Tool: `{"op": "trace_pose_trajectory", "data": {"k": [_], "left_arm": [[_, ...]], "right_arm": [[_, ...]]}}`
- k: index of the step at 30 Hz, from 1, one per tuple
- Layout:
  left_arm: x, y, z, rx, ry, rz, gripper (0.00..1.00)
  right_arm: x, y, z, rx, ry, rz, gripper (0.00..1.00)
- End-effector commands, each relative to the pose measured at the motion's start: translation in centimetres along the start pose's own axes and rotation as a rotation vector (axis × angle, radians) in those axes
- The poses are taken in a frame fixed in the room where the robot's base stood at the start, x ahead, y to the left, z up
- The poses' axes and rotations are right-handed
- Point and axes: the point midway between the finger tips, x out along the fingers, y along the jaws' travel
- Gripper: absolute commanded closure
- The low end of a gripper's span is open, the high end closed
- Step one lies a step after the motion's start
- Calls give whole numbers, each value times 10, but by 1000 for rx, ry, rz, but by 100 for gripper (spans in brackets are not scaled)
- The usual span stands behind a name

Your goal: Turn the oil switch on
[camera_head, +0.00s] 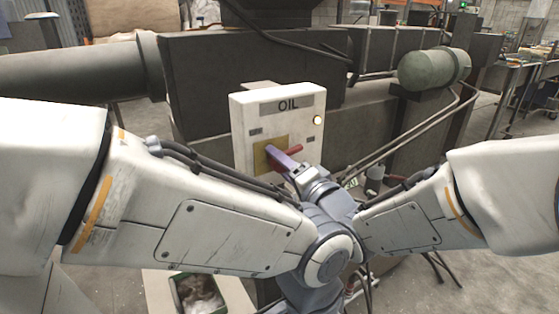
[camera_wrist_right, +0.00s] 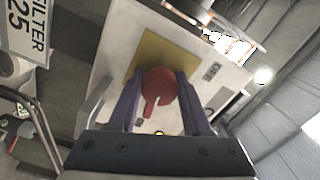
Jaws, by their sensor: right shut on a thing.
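The white control box labelled OIL (camera_head: 306,104) stands upright at the centre of the head view. A yellow plate on its lower front carries the red oil switch (camera_head: 318,149). A round lamp at its upper right (camera_head: 317,120) shows a pale, yellow-rimmed face. My right gripper (camera_head: 279,158) is at the switch, its purple fingers partly covering it. In the right wrist view, the red switch (camera_wrist_right: 158,88) sits between the two fingers (camera_wrist_right: 157,82), which are shut on it. Its narrow tail points down towards the gripper base. My left gripper does not show.
A grey machine body (camera_head: 210,60) stands behind the box. A green cylinder (camera_head: 425,70) and pipes are at the right. A bin (camera_head: 200,293) is on the floor below. A FILTER sign (camera_wrist_right: 28,40) shows at the wrist view's upper left.

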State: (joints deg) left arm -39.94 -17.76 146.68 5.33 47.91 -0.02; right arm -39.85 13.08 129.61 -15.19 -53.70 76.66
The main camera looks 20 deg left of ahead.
Motion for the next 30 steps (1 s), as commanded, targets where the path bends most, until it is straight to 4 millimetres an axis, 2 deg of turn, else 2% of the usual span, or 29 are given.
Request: {"op": "trace_pose_trajectory", "data": {"k": [10,27,28,30], "left_arm": [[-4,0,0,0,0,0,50],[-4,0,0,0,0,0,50],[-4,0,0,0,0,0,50],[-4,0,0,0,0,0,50]], "right_arm": [[0,0,0,153,-1,1,100],[0,0,0,186,-1,1,100],[0,0,0,186,-1,1,48],[0,0,0,185,0,1,21]]}}
